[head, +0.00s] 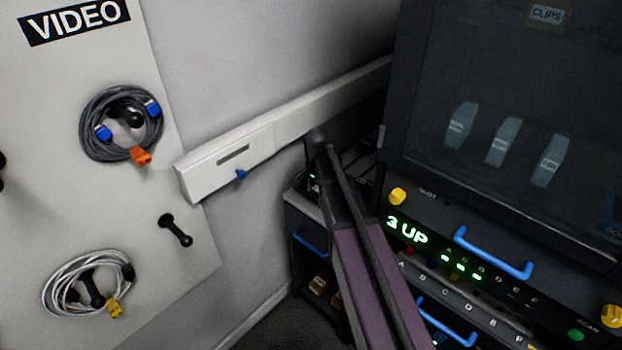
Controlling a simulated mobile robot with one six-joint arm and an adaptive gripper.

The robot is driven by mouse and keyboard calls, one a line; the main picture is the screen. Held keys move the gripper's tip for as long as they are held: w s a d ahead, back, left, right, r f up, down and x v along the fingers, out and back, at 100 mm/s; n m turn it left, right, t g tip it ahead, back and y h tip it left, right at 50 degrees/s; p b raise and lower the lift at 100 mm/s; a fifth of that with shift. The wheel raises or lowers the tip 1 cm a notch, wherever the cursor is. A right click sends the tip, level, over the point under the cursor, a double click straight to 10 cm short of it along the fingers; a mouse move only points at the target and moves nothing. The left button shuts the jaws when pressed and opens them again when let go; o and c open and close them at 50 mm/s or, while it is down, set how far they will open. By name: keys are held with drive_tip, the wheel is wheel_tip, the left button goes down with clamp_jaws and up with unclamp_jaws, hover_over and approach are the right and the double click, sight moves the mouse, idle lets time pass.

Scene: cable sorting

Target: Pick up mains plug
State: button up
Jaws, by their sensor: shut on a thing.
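My gripper (325,158) reaches up from the bottom middle as long, dark purple bars that come together at the top. Its tips are closed around a small dark thing (317,137), in front of the lower edge of the white wall trunking. The thing is small and mostly covered, so I cannot tell for sure that it is the mains plug. No other mains plug can be made out in this view.
On the left, a VIDEO board (50,200) carries a grey cable coil (90,135), a white cable coil (55,300) and an empty black peg (175,230). A dark cabinet (480,190) with blue handles stands close on the right.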

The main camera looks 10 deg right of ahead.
drive_tip(key=shift+s+d+r, duration=0.15)
drive_tip(key=shift+s, duration=1.15)
drive_tip(key=shift+s+d+r, duration=0.1)
drive_tip(key=shift+s, duration=1.2)
drive_tip(key=shift+r+p, duration=0.1)
drive_tip(key=shift+p, duration=0.2)
drive_tip(key=shift+r+p, duration=1.6)
drive_tip(key=shift+r, duration=0.05)
drive_tip(key=w+d, duration=0.4)
drive_tip(key=w, duration=0.7)
drive_tip(key=w+d+f+b, duration=0.1)
drive_tip(key=w+d, duration=0.3)
drive_tip(key=w, duration=0.8)
drive_tip(key=shift+w+f, duration=0.25)
drive_tip(key=shift+f, duration=0.05)
drive_tip(key=shift+f+b, duration=0.15)
drive_tip(key=shift+b, duration=0.3)
drive_tip(key=shift+f+b, duration=1.95)
drive_tip(key=shift+f, duration=0.05)
